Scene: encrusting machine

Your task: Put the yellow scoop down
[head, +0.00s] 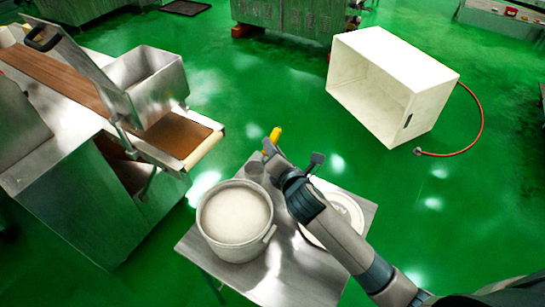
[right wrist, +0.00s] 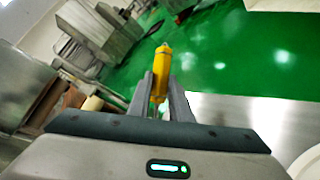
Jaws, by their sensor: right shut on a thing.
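The yellow scoop (head: 275,134) shows as a yellow handle at the tip of my right gripper (head: 268,147), near the back corner of the metal table. In the right wrist view the yellow handle (right wrist: 161,67) stands between the two fingers of the right gripper (right wrist: 161,82), which are shut on it. A small grey cup shape (head: 254,169) shows just below the gripper, beside the pot; I cannot tell whether it is the scoop's bowl. The rest of the scoop is hidden by the fingers. My left gripper is not in view.
A large pot (head: 205,220) with pale contents stands on the metal table (head: 285,272). A white round dish (head: 348,208) lies on the right, partly behind my arm. A machine with a hopper (head: 155,95) and brown belt stands left. An open white box (head: 375,95) is on the green floor.

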